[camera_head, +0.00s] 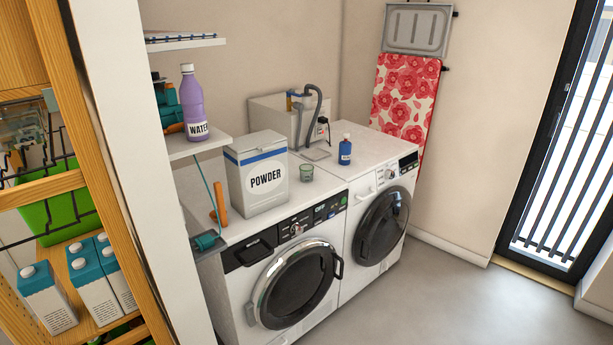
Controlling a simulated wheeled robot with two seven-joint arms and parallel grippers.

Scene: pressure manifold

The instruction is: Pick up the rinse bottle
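A small dark blue bottle (345,150) with a white label stands upright on top of the right-hand washing machine (372,148), near its front left corner. Its label is too small to read; it is the likeliest rinse bottle in view. A larger purple bottle (191,105) labelled WATER stands on a white wall shelf (205,145) to the left. Neither of my grippers is in view, and nothing is touching the blue bottle.
A white POWDER box (257,175) and a small green glass (306,173) stand on the left machine (290,205). A grey hose (313,100) rises behind the blue bottle. A white post (125,150) and wooden shelving (50,188) stand at left. The floor (430,305) at right is clear.

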